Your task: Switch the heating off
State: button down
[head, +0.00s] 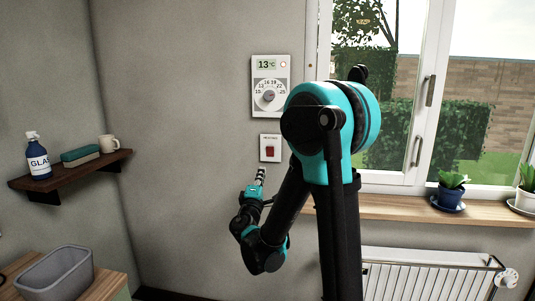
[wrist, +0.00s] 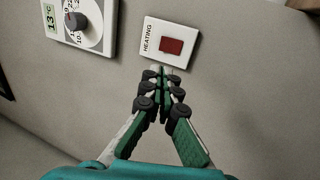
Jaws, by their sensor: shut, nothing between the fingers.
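The heating switch (head: 270,148) is a white wall plate with a red rocker, below the thermostat in the head view. In the wrist view the plate (wrist: 169,42) reads HEATING, and its red rocker (wrist: 171,46) shows whole. The thermostat (head: 270,85) has a round dial and a display reading 13 °C; it also shows in the wrist view (wrist: 80,22). My gripper (head: 261,171) is shut and empty just below the switch plate. In the wrist view its fingertips (wrist: 161,72) point at the plate's lower edge; I cannot tell whether they touch it.
A wooden sill (head: 400,208) with potted plants runs under the window at right, above a white radiator (head: 425,275). A shelf (head: 75,173) at left holds a blue bottle, a sponge-like block and a mug. A grey bin (head: 58,278) stands at lower left.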

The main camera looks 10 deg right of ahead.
aim_at(269, 147)
jog(key=x, duration=1.4)
